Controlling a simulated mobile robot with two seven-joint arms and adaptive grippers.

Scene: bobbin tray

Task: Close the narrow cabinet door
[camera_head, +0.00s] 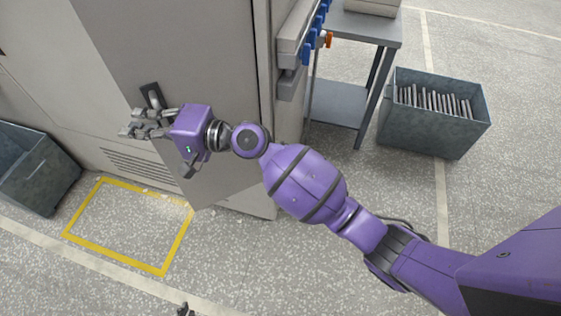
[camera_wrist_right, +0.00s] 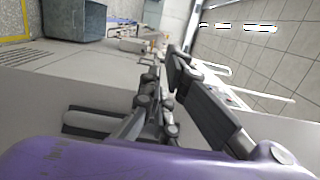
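The narrow cabinet door (camera_head: 180,60) is a grey panel that stands ajar. Its lower free corner juts out over the floor, and its right edge meets the cabinet side. A dark handle (camera_head: 150,95) sits on its face. My right gripper (camera_head: 130,128) is in front of the door, just below the handle. Its fingers look apart with nothing between them, and it also shows in the right wrist view (camera_wrist_right: 162,75). I cannot tell whether it touches the door. Only a dark tip, probably of my left gripper (camera_head: 185,310), shows at the bottom edge.
The grey cabinet (camera_head: 55,70) continues to the left. A grey bin (camera_head: 35,170) stands at far left, and another bin with several plates (camera_head: 430,135) at right. A side table (camera_head: 335,100) stands behind. A yellow floor outline (camera_head: 120,258) marks clear floor.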

